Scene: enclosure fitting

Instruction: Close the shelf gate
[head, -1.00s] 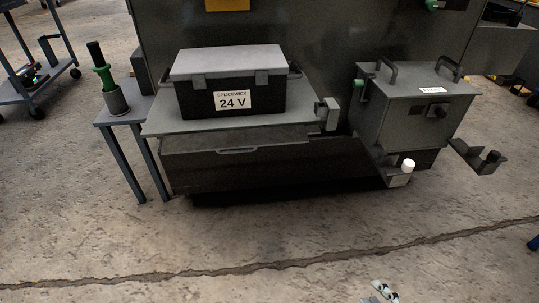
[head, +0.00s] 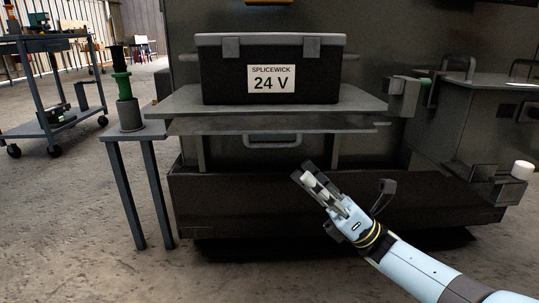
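The shelf (head: 365,103) is a grey plate fixed to a dark enclosure, with a black case (head: 222,85) on it. I cannot tell for certain which part is the gate. Below the shelf's front edge is a grey handle (head: 272,141) in front of a dark recess. A grey bracket with a green part (head: 404,97) stands at the shelf's right end. My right gripper (head: 312,182) reaches in from the lower right, in front of the enclosure and below the handle in the picture. My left gripper is out of view.
A small side table (head: 142,135) with a green-and-black tool (head: 122,85) stands left of the shelf. A bracket with a white knob (head: 522,169) sticks out at right, below a grey box (head: 485,115). A cart (head: 45,128) stands far left. Floor at left front is clear.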

